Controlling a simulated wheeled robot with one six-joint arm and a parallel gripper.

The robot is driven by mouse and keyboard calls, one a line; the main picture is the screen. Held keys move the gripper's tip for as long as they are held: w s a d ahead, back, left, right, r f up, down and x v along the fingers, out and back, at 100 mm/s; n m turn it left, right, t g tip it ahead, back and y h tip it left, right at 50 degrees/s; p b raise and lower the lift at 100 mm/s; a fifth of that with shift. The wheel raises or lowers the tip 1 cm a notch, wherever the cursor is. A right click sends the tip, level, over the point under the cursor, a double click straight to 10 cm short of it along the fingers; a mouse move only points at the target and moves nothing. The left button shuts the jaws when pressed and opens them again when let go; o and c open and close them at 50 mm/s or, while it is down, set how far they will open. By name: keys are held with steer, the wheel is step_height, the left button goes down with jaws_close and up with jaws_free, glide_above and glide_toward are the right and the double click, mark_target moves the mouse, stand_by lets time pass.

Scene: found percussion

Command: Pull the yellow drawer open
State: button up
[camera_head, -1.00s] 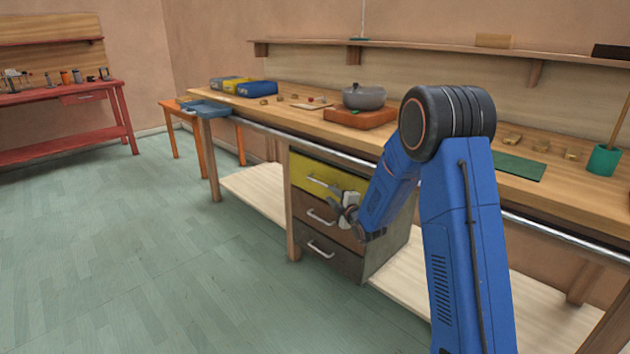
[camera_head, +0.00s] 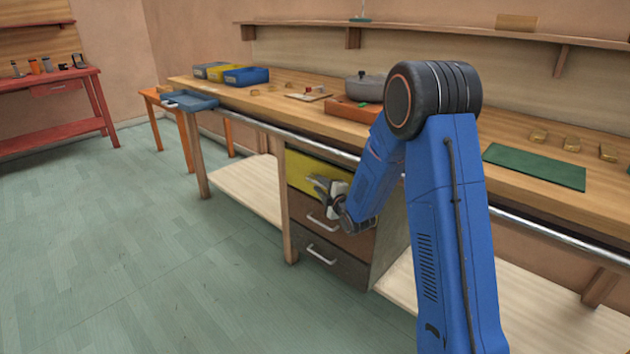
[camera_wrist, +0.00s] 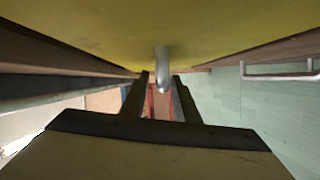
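The yellow drawer (camera_head: 303,168) is the top one of a three-drawer unit under the workbench and looks closed. Its front fills the top of the wrist view (camera_wrist: 110,30). In the wrist view, the metal handle (camera_wrist: 161,70) stands out from the yellow front, between the two dark fingertips of my gripper (camera_wrist: 160,82). The fingers are apart, with a narrow gap on each side of the handle. Contact with it cannot be made out.
Below are a brown drawer (camera_head: 355,238) and a dark grey drawer (camera_head: 325,262), both with metal handles. A metal rail runs along the bench (camera_head: 460,140) edge above. The bench top holds bins, a pot and a green mat (camera_head: 535,166). The floor (camera_head: 150,260) in front is clear.

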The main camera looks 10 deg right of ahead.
steer(key=shift+w+a, duration=0.1)
steer(key=shift+w, duration=0.3)
jaws_close()
steer(key=shift+a, duration=0.1)
